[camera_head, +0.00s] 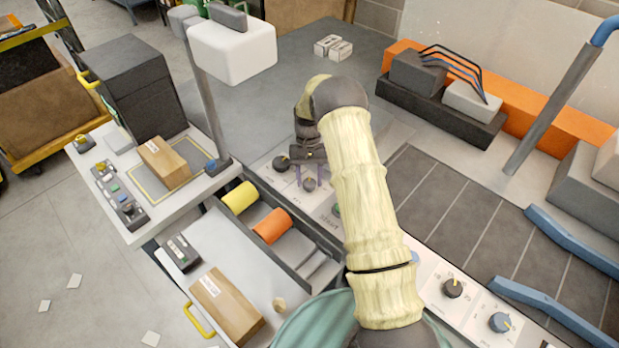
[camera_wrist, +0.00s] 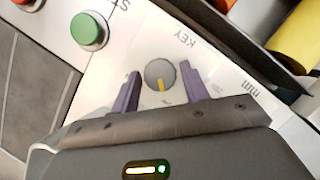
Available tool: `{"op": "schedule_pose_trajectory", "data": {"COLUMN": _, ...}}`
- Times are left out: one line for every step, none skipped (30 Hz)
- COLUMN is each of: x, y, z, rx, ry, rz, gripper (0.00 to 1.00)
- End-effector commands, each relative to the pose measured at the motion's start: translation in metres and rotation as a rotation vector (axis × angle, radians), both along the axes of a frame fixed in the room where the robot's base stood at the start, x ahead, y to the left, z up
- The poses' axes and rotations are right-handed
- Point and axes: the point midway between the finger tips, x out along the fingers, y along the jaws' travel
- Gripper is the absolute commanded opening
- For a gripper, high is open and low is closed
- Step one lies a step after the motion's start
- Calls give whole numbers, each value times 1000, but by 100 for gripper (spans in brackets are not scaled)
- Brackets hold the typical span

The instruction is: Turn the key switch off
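The key switch is a round grey knob (camera_wrist: 160,75) with a yellow pointer mark, on a white panel beside the printed word KEY. In the wrist view its mark points down the picture, towards my gripper's body. My gripper (camera_wrist: 160,71) is open, with one purple finger on each side of the knob. Gaps show between knob and fingers, and I cannot tell how far above the panel the tips are. In the head view the knob (camera_head: 309,184) shows small below my gripper (camera_head: 310,172).
A green button (camera_wrist: 89,30) marked START sits beside the knob, with a red button (camera_wrist: 28,3) farther off. A black knob (camera_head: 281,163) is close on the other side. Yellow (camera_head: 239,197) and orange (camera_head: 272,226) rolls lie in a trough next to the panel.

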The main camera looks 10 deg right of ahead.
Motion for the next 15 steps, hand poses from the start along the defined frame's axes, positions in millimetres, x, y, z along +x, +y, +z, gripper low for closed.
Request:
{"op": "schedule_pose_trajectory", "data": {"x": 0, "y": 0, "z": 0, "rx": 0, "ry": 0, "rz": 0, "gripper": 55}}
{"op": "schedule_pose_trajectory", "data": {"x": 0, "y": 0, "z": 0, "rx": 0, "ry": 0, "rz": 0, "gripper": 58}}
{"op": "schedule_pose_trajectory", "data": {"x": 0, "y": 0, "z": 0, "rx": 0, "ry": 0, "rz": -1, "gripper": 58}}
{"op": "schedule_pose_trajectory", "data": {"x": 0, "y": 0, "z": 0, "rx": 0, "ry": 0, "rz": -1, "gripper": 58}}
{"op": "schedule_pose_trajectory", "data": {"x": 0, "y": 0, "z": 0, "rx": 0, "ry": 0, "rz": -1, "gripper": 58}}
{"op": "schedule_pose_trajectory", "data": {"x": 0, "y": 0, "z": 0, "rx": 0, "ry": 0, "rz": -1, "gripper": 58}}
{"op": "schedule_pose_trajectory", "data": {"x": 0, "y": 0, "z": 0, "rx": 0, "ry": 0, "rz": -1, "gripper": 58}}
{"op": "schedule_pose_trajectory", "data": {"x": 0, "y": 0, "z": 0, "rx": 0, "ry": 1, "rz": -1, "gripper": 58}}
{"op": "schedule_pose_trajectory", "data": {"x": 0, "y": 0, "z": 0, "rx": 0, "ry": 1, "rz": -1, "gripper": 58}}
{"op": "schedule_pose_trajectory", "data": {"x": 0, "y": 0, "z": 0, "rx": 0, "ry": 0, "rz": -2, "gripper": 58}}
{"op": "schedule_pose_trajectory", "data": {"x": 0, "y": 0, "z": 1, "rx": 0, "ry": 0, "rz": -2, "gripper": 58}}
{"op": "schedule_pose_trajectory", "data": {"x": 1, "y": 0, "z": 2, "rx": 0, "ry": -1, "rz": -2, "gripper": 58}}
{"op": "schedule_pose_trajectory", "data": {"x": 2, "y": 0, "z": 3, "rx": 0, "ry": -1, "rz": -2, "gripper": 58}}
{"op": "schedule_pose_trajectory", "data": {"x": 3, "y": -1, "z": 5, "rx": 0, "ry": -2, "rz": -2, "gripper": 58}}
{"op": "schedule_pose_trajectory", "data": {"x": 5, "y": -1, "z": 9, "rx": 0, "ry": -2, "rz": -2, "gripper": 58}}
